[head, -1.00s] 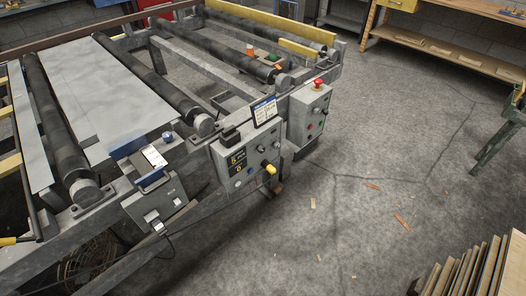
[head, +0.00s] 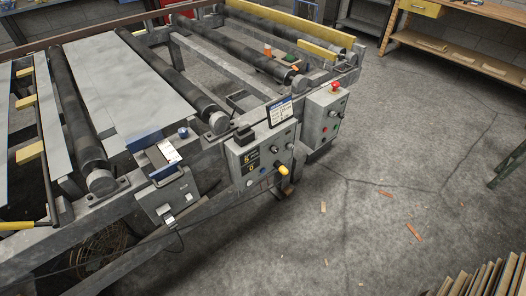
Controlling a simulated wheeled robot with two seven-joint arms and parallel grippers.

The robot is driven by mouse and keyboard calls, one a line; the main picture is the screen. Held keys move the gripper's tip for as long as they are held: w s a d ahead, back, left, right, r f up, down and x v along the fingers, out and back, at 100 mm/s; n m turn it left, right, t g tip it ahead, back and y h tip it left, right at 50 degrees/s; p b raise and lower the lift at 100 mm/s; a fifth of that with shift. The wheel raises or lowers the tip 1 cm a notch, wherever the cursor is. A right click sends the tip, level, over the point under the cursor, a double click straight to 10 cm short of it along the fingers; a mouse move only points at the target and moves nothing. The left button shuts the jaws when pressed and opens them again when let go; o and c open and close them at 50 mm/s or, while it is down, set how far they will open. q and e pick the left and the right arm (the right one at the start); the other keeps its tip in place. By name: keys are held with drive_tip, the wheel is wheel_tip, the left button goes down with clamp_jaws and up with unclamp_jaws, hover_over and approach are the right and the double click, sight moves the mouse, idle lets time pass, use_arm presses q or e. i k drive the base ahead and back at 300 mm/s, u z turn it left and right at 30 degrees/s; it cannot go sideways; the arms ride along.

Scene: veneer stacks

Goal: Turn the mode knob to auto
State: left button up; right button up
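A grey control box (head: 262,153) is fixed to the front rail of the roller machine, near the middle of the head view. Its face carries a dark display, several small knobs and buttons, and a yellow knob or handle (head: 283,169) at its lower right. A second grey box (head: 324,118) with a red mushroom button (head: 336,87) and smaller controls stands to its right. The labels are too small to read, so I cannot tell which control is the mode knob or where it points. Neither of my grippers is in view.
The roller machine (head: 218,122) fills the left and middle. A grey box with a tilted panel (head: 167,197) and hanging cable sits left of the control box. Stacked veneer sheets (head: 490,277) stand at lower right. The concrete floor (head: 400,160) right of the boxes is mostly open, with scraps.

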sight(274, 149)
drive_tip(key=u, duration=2.25)
drive_tip(key=i, duration=0.45)
drive_tip(key=z, duration=1.5)
